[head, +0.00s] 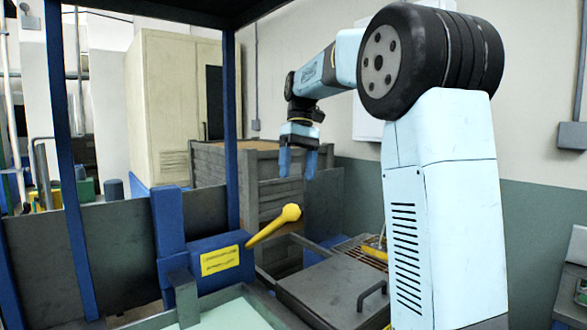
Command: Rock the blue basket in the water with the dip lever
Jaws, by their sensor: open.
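The dip lever (274,224) is a yellow handle with a round knob, sticking up and to the right from a blue housing (213,261) with a yellow label. My gripper (297,164) hangs with its two blue fingers pointing down, open and empty. In the picture it is above the lever's knob and apart from it. Pale green water (225,316) shows in a tank at the bottom edge. I cannot make out the blue basket in this view.
A dark metal cover with a handle (335,287) lies right of the lever. A grey slatted crate (268,185) stands behind. Blue posts (230,130) and a dark panel (115,240) bound the left side. Open air surrounds my gripper.

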